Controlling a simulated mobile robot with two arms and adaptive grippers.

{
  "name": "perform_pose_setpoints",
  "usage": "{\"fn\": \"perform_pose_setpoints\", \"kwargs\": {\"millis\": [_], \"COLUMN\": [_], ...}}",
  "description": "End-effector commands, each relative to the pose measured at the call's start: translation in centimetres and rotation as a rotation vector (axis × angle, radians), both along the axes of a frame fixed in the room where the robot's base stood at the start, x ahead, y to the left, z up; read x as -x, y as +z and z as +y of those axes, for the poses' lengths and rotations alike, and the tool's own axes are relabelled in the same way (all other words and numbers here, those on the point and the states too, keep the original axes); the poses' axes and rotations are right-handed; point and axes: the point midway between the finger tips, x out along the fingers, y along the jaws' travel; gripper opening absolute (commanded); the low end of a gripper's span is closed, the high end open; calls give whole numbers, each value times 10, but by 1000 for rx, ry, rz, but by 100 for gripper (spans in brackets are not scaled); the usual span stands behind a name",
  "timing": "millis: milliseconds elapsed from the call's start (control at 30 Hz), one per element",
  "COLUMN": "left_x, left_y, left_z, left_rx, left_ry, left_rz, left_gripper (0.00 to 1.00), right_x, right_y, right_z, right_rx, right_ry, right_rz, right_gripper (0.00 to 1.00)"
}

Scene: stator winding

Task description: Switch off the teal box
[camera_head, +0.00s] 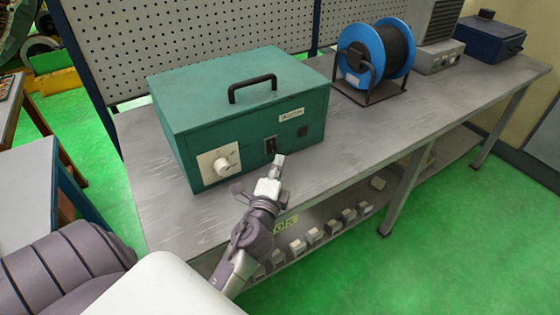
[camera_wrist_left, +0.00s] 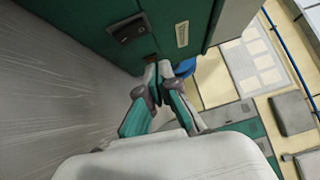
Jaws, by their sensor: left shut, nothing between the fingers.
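The teal box (camera_head: 230,110) stands on the grey workbench, with a black handle on its lid. Its front carries a white dial (camera_head: 222,165), a dark rocker switch (camera_head: 270,145), a label and a small dark square socket (camera_head: 303,133). My left gripper (camera_head: 279,160) is shut and empty, just in front of the box front, close below and right of the switch. In the left wrist view the switch (camera_wrist_left: 131,28) shows up and left of the shut fingertips (camera_wrist_left: 158,68). I cannot tell whether the fingertips touch the box. My right gripper is not in view.
A blue cable reel (camera_head: 366,57) on a stand is right of the box. A grey unit (camera_head: 438,58) and a dark blue case (camera_head: 490,36) stand farther right. A perforated panel (camera_head: 180,40) rises behind. The bench top (camera_head: 345,135) right of the box is clear.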

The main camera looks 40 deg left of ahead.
Motion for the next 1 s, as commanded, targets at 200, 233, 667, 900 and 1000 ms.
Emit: {"fn": "perform_pose_setpoints", "kwargs": {"millis": [200,233,667,900,1000], "left_x": [33,37,72,72,72], "left_y": [0,0,7,7,7], "left_z": [-13,-15,-29,-29,-29], "left_rx": [1,1,-1,0,0], "left_ry": [0,0,-1,0,0], "left_rz": [2,2,0,0,0], "left_gripper": [0,0,0,0,0], "right_x": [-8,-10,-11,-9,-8], "right_y": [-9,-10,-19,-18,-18], "right_z": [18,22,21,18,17], "right_rx": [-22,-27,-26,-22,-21], "right_ry": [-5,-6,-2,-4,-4], "right_rz": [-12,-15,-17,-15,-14], "right_gripper": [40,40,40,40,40]}}
